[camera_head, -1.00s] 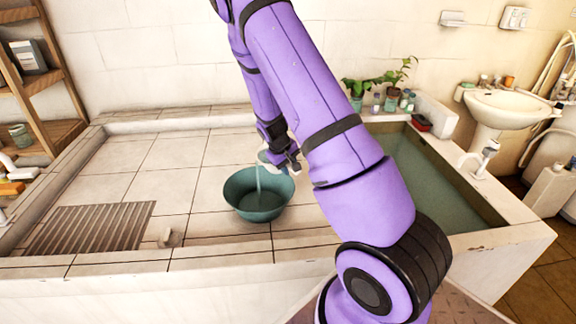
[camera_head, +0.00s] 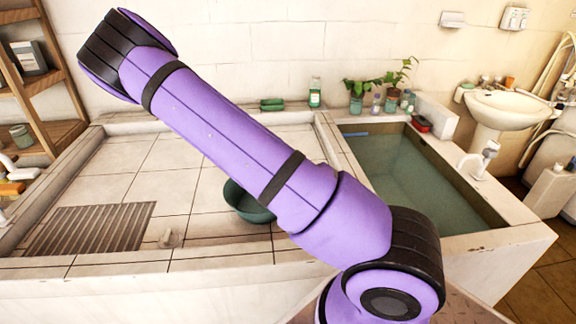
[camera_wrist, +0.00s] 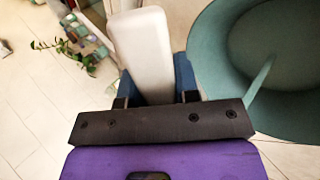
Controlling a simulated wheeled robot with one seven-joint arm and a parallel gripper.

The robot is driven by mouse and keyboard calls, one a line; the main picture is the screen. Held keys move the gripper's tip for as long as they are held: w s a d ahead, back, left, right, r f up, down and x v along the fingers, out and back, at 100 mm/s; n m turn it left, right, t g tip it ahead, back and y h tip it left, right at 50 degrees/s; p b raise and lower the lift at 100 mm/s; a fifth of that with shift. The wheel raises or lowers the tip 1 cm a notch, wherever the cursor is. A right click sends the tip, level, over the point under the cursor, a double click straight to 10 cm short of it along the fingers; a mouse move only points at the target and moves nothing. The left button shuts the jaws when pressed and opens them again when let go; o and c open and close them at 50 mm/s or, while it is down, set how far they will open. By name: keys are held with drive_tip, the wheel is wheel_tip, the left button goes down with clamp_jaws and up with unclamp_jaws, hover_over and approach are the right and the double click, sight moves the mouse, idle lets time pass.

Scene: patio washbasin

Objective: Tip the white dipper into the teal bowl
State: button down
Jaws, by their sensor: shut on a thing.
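The teal bowl (camera_head: 238,200) stands on the tiled counter, partly hidden by my arm in the head view. It also shows large at the right of the wrist view (camera_wrist: 210,75). My gripper (camera_wrist: 155,88) is shut on the white dipper (camera_wrist: 143,45), whose pale handle runs up between the blue fingers. The gripper and dipper are beside the bowl in the wrist view. A thin teal streak, like a stream of water, shows against the bowl's inside. The dipper's cup is not clearly visible, and my arm hides the gripper in the head view.
A water-filled basin (camera_head: 405,180) lies right of the counter, with a blue object (camera_head: 354,134) at its far edge. Potted plants (camera_head: 357,92), a green-labelled bottle (camera_head: 315,92) and green items (camera_head: 271,104) stand at the back. A ridged drain board (camera_head: 92,228) is at left.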

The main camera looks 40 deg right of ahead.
drive_tip(key=shift+a+f+h, duration=0.1)
drive_tip(key=shift+a+h, duration=0.2)
drive_tip(key=shift+h, duration=0.8)
drive_tip(key=shift+a+h, duration=0.3)
drive_tip(key=shift+h, duration=0.8)
drive_tip(key=shift+w+a+f+g+h, duration=0.15)
drive_tip(key=shift+a+h, duration=0.45)
drive_tip(key=shift+h, duration=0.65)
drive_tip(key=shift+a+f+g+h, duration=0.1)
drive_tip(key=shift+a+f+h, duration=0.15)
drive_tip(key=shift+a+h, duration=0.7)
drive_tip(key=shift+w+a+f+g+h, duration=0.15)
drive_tip(key=shift+a+f+h, duration=0.1)
drive_tip(key=shift+h, duration=1.35)
drive_tip(key=shift+s, duration=0.1)
drive_tip(key=shift+r, duration=0.15)
drive_tip(key=shift+r+t+y, duration=0.1)
drive_tip(key=shift+r+y, duration=0.35)
drive_tip(key=shift+y, duration=0.7)
drive_tip(key=shift+r+t+y, duration=0.1)
drive_tip(key=shift+r+y, duration=0.4)
drive_tip(key=shift+y, duration=0.6)
drive_tip(key=shift+r+t+y, duration=0.1)
drive_tip(key=shift+r+y, duration=0.35)
drive_tip(key=shift+y, duration=0.7)
